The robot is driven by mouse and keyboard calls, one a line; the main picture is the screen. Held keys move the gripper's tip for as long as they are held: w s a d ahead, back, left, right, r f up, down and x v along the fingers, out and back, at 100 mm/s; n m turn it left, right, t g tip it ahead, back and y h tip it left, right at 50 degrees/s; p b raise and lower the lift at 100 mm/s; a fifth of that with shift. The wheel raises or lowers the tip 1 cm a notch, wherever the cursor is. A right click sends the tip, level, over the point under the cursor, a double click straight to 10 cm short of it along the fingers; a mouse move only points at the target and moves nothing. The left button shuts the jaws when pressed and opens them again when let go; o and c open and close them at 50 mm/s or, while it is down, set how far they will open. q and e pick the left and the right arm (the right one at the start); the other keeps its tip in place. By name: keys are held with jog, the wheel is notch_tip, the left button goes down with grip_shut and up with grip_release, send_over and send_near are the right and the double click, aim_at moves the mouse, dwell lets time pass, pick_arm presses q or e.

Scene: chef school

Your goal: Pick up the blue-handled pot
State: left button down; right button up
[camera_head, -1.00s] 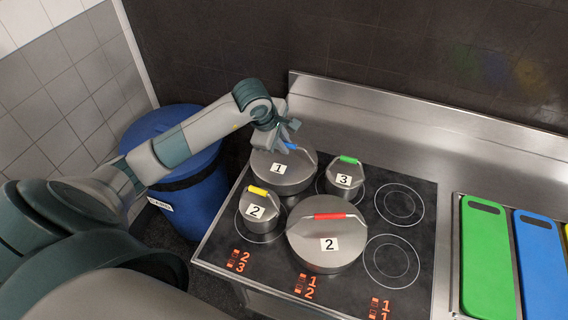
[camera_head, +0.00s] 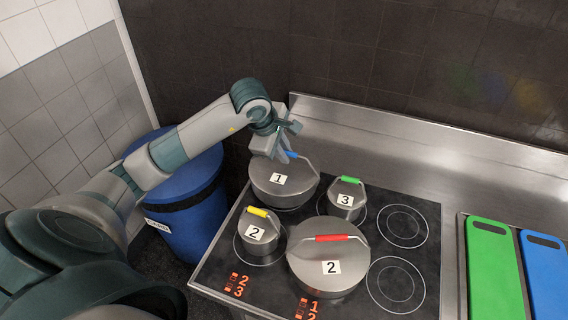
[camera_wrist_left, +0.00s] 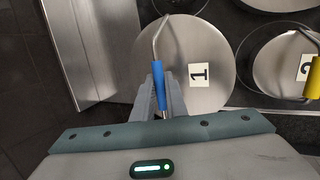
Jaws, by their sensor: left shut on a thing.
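The blue-handled pot (camera_head: 285,186) is a grey lidded pot with a white label "1", at the back left of the hob. Its lid (camera_wrist_left: 205,65) fills the middle of the left wrist view, with the blue handle (camera_wrist_left: 158,85) standing over it. My left gripper (camera_head: 285,150) is above the pot's left back side and is shut on the blue handle. In the left wrist view, its fingers (camera_wrist_left: 160,95) lie on both sides of the handle. I cannot tell whether the pot is clear of the hob. My right gripper is not in view.
Close by on the hob (camera_head: 225,262) stand a yellow-handled pot (camera_head: 260,237), a green-handled pot (camera_head: 345,197) and a large red-handled pot (camera_head: 328,265). Two right-hand rings are empty. Green (camera_head: 492,270) and blue (camera_head: 547,280) boards lie at right. A blue bin (camera_head: 195,215) stands at left.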

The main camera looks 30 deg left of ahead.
pick_arm(q)
notch_tip(320, 180, up, 4)
jog(key=shift+r+b, duration=0.15)
jog(key=shift+b, duration=0.65)
jog(key=shift+r, duration=0.85)
